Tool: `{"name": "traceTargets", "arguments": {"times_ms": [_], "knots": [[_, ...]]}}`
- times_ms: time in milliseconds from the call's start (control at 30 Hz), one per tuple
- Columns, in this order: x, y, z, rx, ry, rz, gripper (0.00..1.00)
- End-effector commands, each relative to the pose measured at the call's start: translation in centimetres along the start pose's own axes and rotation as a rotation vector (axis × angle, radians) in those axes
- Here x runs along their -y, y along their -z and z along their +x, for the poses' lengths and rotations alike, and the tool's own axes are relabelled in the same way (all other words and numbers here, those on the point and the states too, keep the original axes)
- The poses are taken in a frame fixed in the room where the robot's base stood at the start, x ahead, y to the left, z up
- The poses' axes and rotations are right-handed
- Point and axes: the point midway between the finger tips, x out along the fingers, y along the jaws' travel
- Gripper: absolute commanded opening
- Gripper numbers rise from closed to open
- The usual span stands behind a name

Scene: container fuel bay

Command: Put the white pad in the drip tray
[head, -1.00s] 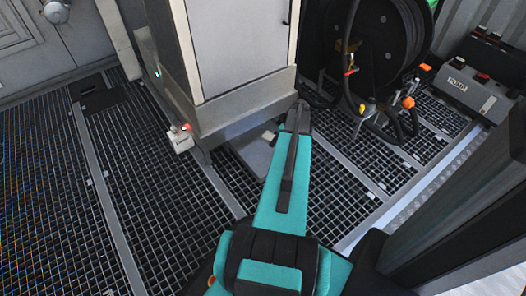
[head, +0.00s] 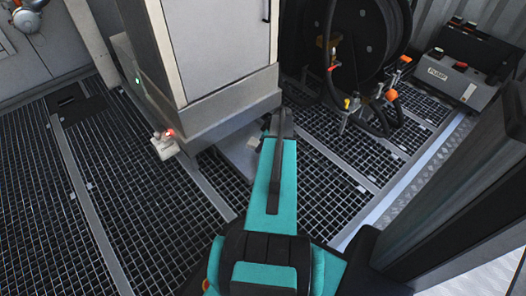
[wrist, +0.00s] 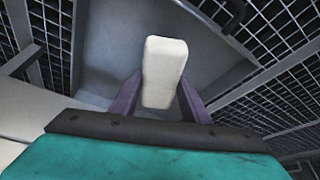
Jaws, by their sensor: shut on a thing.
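The white pad (wrist: 165,70) is a pale block in the wrist view, held upright in the picture between the two purple fingers of my gripper (wrist: 158,95). The fingers are shut on its sides. Behind and below it shows a grey, shallow, walled surface that looks like the drip tray (wrist: 105,62); the gap between pad and tray is hard to judge. In the head view, part of this grey tray (head: 238,152) shows on the grating beside the cabinet foot. My arm hides the gripper and pad there.
A tall grey cabinet (head: 215,50) stands close behind the tray. A hose reel (head: 365,40) and a pump box (head: 455,75) stand to the right. Open grating (head: 130,210) lies at left.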

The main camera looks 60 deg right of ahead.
Motion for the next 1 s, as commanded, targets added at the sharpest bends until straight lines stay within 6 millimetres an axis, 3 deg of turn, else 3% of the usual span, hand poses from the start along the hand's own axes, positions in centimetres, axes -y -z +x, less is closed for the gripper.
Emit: {"name": "traceTargets", "arguments": {"times_ms": [367, 800, 1000], "knots": [[0.0, -0.1, 0.3, 0.0, 0.0, -0.001, 0.21], [0.0, -1.8, 4.7, 0.0, 0.001, 0.0, 0.21], [0.1, -1.9, 4.8, 0.0, 0.001, -0.001, 0.21]]}}
